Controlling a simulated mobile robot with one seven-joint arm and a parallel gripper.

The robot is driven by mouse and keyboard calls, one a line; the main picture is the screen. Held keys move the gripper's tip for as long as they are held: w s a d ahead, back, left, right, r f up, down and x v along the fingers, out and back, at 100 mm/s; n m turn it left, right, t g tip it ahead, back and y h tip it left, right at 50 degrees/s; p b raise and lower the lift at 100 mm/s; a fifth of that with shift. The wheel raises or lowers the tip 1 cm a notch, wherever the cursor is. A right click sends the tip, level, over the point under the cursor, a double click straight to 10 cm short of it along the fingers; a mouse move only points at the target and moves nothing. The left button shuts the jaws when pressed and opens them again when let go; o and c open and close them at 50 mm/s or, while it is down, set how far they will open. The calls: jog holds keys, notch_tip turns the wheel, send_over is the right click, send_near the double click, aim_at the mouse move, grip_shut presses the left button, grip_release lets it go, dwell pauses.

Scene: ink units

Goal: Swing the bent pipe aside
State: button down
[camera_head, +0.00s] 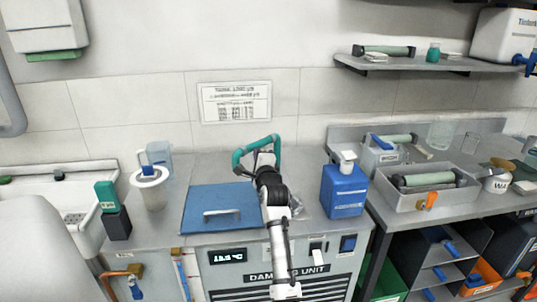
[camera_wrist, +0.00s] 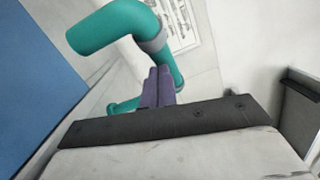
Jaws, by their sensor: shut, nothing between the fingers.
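The bent pipe (camera_head: 255,144) is teal and stands at the back of the counter, right of the blue lid. Its upper run reaches left and its end turns down. In the wrist view the pipe (camera_wrist: 122,20) fills the upper middle, with a grey collar at its bend and its free end at upper left. My gripper (camera_wrist: 158,72) has its purple fingers together and empty, in front of the pipe's upright part. I cannot tell whether they touch it. In the head view my arm hides the gripper and part of the upright.
A blue lid (camera_head: 207,198) with a metal handle lies left of my arm. A blue canister (camera_head: 344,192) stands to the right. A white beaker-like container (camera_head: 152,188) stands at left. A notice (camera_head: 235,102) hangs on the wall behind.

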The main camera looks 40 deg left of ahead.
jog(key=a, duration=0.4)
jog(key=shift+s+a, duration=0.25)
jog(key=shift+s, duration=0.05)
jog(key=shift+a+r+b, duration=0.3)
jog(key=shift+a+r, duration=0.5)
jog(key=shift+a, duration=0.15)
jog(key=shift+r, duration=0.1)
jog(key=b, duration=0.4)
send_near(246, 152)
jog(key=shift+s+d+f, duration=0.1)
jog(key=shift+s+f, duration=0.15)
jog(key=shift+f, duration=0.3)
